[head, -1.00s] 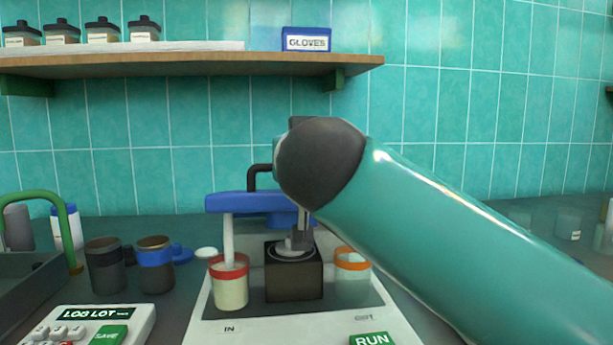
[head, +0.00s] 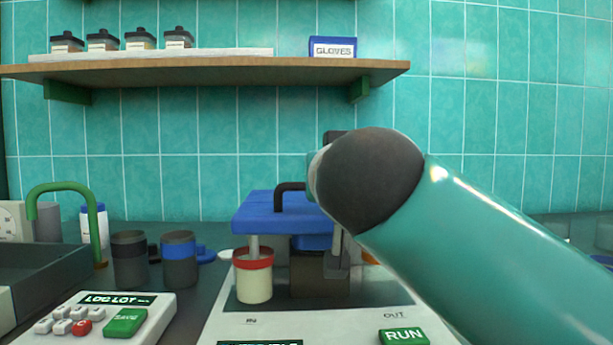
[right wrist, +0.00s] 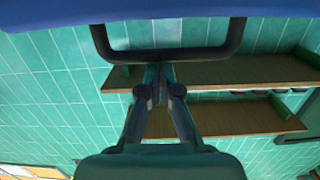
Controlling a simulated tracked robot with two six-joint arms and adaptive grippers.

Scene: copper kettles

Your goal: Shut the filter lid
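The filter lid (head: 262,215) is a blue slab with a black handle (head: 290,187) on top. In the head view it is held over the machine on the counter, a pale rod running from it to the red-rimmed cup (head: 254,283). In the right wrist view, the lid (right wrist: 200,10) fills the top edge and its handle (right wrist: 170,55) crosses below it. My right gripper (right wrist: 159,72) has its fingertips together right at the handle bar; I cannot tell whether they touch it. In the head view my arm hides these fingers. My left gripper is not in view.
The white machine base carries a green RUN button (head: 404,337). A keypad (head: 105,317) stands at front left, with dark jars (head: 130,262) behind it. A sink with a green tap (head: 98,228) is far left. A shelf (head: 210,71) holds bottles and a gloves box (head: 332,47).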

